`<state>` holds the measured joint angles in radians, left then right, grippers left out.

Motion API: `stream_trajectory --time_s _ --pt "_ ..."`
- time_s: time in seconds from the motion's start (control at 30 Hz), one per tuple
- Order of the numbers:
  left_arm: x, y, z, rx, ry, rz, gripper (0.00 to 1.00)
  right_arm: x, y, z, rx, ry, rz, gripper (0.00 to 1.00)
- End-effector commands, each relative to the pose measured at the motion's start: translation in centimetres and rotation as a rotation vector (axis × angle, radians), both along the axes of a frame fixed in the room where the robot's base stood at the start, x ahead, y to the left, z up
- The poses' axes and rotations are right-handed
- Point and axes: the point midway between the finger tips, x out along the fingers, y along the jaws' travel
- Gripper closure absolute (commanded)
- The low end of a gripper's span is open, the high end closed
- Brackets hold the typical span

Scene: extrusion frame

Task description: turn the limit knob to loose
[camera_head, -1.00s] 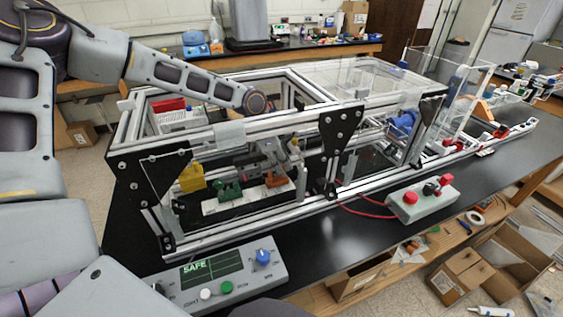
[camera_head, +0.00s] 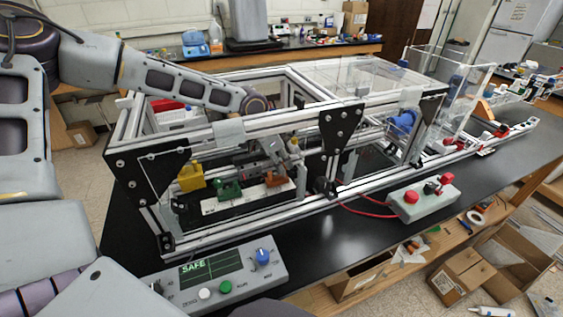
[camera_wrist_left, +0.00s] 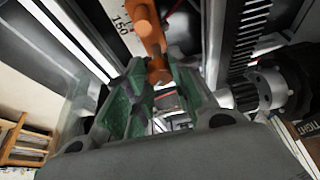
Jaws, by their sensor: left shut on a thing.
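An orange knob-like piece (camera_wrist_left: 152,45) stands by a white scale strip marked 150 (camera_wrist_left: 121,28) in the left wrist view. In the head view the orange piece (camera_head: 274,180) is at the right end of the white strip, inside the frame. My left gripper (camera_wrist_left: 158,85) reaches down into the frame, its green-padded fingers on either side of the orange piece's lower part and shut on it. In the head view my left gripper (camera_head: 280,150) is partly hidden by the frame's bars. The knob's exact setting cannot be read. My right gripper is not in view.
Aluminium frame bars (camera_head: 230,131) surround my left gripper. A yellow block (camera_head: 191,177) and a green block (camera_head: 229,189) stand left of the orange piece. A dark ribbed knob (camera_wrist_left: 250,95) is close on the right, near a TIGHT label (camera_wrist_left: 293,130). A panel (camera_head: 222,275) reads SAFE.

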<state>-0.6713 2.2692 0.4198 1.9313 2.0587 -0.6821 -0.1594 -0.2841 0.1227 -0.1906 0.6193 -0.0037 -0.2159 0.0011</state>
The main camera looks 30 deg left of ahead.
Motion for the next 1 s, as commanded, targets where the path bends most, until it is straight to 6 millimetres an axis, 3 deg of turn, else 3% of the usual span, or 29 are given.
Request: stream_trajectory --time_s 0.47,0.5,0.63,1.0 --pt "0.0 0.0 0.0 -0.001 -0.002 0.034 1.0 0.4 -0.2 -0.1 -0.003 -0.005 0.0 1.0" --pt "0.0 0.0 0.0 -0.001 -0.002 0.034 0.73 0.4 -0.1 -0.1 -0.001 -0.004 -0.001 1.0" --pt "0.0 0.0 0.0 -0.001 -0.002 0.034 0.57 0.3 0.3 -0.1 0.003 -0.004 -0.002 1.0" --pt "0.0 0.0 0.1 -0.001 -0.002 0.033 0.54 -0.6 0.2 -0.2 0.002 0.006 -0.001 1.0"
